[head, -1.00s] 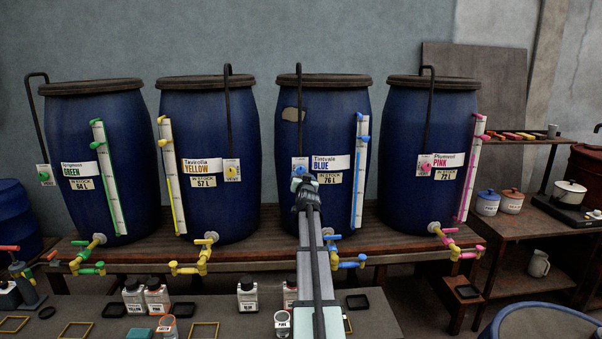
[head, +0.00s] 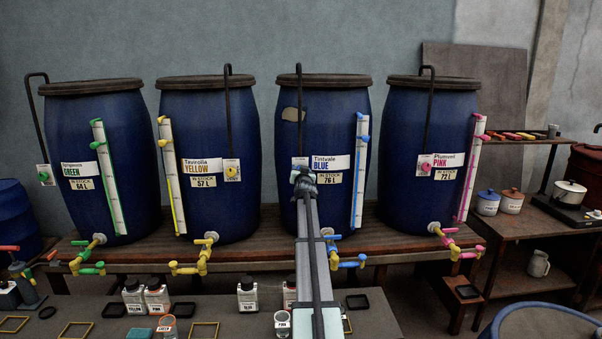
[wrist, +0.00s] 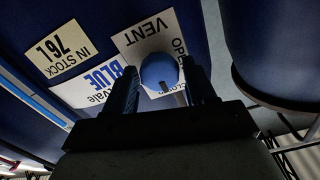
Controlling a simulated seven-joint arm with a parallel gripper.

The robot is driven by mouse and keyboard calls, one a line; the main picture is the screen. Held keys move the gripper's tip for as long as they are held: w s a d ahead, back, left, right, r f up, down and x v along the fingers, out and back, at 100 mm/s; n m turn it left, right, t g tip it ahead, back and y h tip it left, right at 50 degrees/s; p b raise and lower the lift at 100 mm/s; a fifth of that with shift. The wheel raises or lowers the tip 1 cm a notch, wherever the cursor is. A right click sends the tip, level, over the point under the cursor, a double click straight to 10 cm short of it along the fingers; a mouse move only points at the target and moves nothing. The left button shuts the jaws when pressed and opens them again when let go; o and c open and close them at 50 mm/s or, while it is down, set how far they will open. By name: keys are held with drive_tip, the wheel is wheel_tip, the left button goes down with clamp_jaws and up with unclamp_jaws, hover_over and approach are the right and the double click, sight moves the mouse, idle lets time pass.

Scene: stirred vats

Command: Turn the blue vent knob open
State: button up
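The blue vent knob (wrist: 160,72) is round, with a dark mark on the edge facing me. It sits on a white VENT plate (wrist: 148,38) with OPEN lettering to the right and partly hidden CLOSED lettering near the mark. My gripper (wrist: 160,78) is at the knob, one finger on each side. The fingers are spread, with narrow gaps seeming to show beside the knob; contact is hard to judge. In the head view my gripper (head: 304,172) covers the knob on the blue vat (head: 322,115).
The Tintvale BLUE label (head: 331,162) and stock label (wrist: 62,50) are close beside the gripper. A black pipe (head: 299,110) runs down above the knob. The yellow vat (head: 208,120) and pink vat (head: 428,130) stand on either side. Bottles and frames lie on the front bench.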

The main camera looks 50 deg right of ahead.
drive_tip(key=c, duration=0.8)
drive_tip(key=shift+o, duration=0.2)
drive_tip(key=shift+n, duration=0.3)
drive_tip(key=shift+w+a+f+n, duration=0.1)
drive_tip(key=shift+n, duration=4.2)
drive_tip(key=shift+a+f+n, duration=0.1)
drive_tip(key=shift+n, duration=4.2)
drive_tip(key=o, duration=1.1)
drive_tip(key=shift+c, duration=0.2)
